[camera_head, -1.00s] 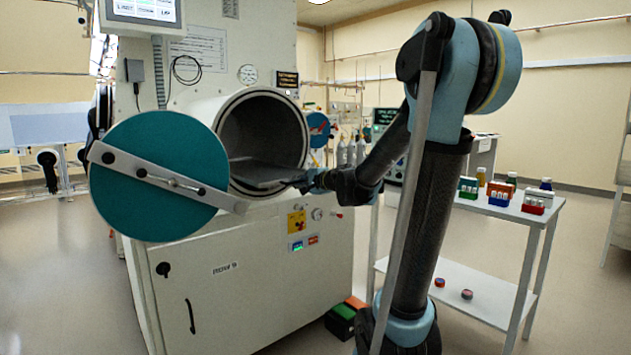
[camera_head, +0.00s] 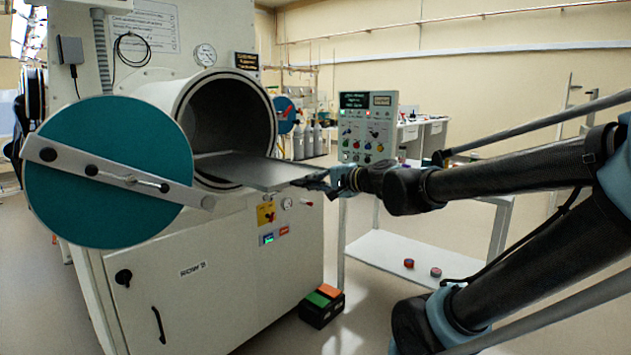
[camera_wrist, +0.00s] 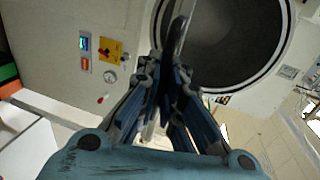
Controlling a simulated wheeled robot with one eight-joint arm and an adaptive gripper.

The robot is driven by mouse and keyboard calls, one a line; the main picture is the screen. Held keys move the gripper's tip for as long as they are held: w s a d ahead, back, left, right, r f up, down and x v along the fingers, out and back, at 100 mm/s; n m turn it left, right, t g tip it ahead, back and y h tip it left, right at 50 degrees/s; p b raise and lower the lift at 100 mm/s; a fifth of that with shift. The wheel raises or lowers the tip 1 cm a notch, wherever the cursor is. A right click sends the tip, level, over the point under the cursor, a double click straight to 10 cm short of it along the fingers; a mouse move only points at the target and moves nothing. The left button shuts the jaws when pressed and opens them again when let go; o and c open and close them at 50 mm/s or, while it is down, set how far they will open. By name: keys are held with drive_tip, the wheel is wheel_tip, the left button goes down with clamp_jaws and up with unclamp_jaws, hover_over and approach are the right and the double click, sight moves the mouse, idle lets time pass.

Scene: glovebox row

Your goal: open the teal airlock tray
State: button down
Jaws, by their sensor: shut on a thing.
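The airlock's round teal door (camera_head: 108,172) stands swung open to the left of the port in the head view. The grey metal tray (camera_head: 258,172) sticks out of the round airlock chamber (camera_head: 232,128), level, with its inner end still inside. My gripper (camera_head: 318,180) is shut on the tray's front edge at its right end. In the wrist view my gripper's fingers (camera_wrist: 168,88) close on the tray, which shows edge-on (camera_wrist: 180,30) in front of the dark chamber opening. The exact contact is partly hidden by the fingers.
A white shelf cart (camera_head: 400,255) stands to the right, with two small round items on its lower shelf. A control panel (camera_head: 366,128) is behind my arm. A black box with green and orange tops (camera_head: 321,305) sits on the floor by the cabinet. Floor in front is clear.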

drive_tip(key=shift+s+d+f, duration=0.15)
drive_tip(key=shift+s+f, duration=0.1)
drive_tip(key=shift+s, duration=0.1)
drive_tip(key=shift+d, duration=0.1)
drive_tip(key=c, duration=1.7)
unclamp_jaws()
drive_tip(key=shift+d, duration=0.15)
drive_tip(key=shift+w+r, duration=0.1)
drive_tip(key=shift+r, duration=0.1)
drive_tip(key=shift+v, duration=5.85)
